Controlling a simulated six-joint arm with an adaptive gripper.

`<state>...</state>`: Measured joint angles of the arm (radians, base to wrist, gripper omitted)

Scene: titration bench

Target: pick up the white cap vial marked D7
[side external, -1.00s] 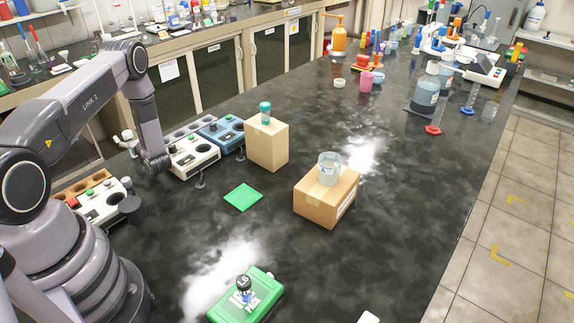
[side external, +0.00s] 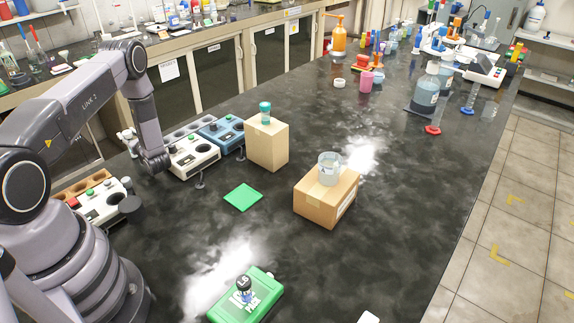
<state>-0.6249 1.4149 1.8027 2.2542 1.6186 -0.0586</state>
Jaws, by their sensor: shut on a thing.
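I cannot make out a white cap vial marked D7; no vial label reads as D7 at this size. My arm reaches up from the lower left and bends down by the white tray of round wells (side external: 192,156). My gripper is not visible; the arm's lower end hides whatever is behind it. I cannot see anything held.
A blue tray (side external: 222,131) stands near a tall carton with a teal-capped vial (side external: 265,112). A lower carton (side external: 313,203) bears a beaker (side external: 328,168). A green pad (side external: 243,197) lies flat. A green ice pack (side external: 235,308) bears a dark-capped vial (side external: 243,288).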

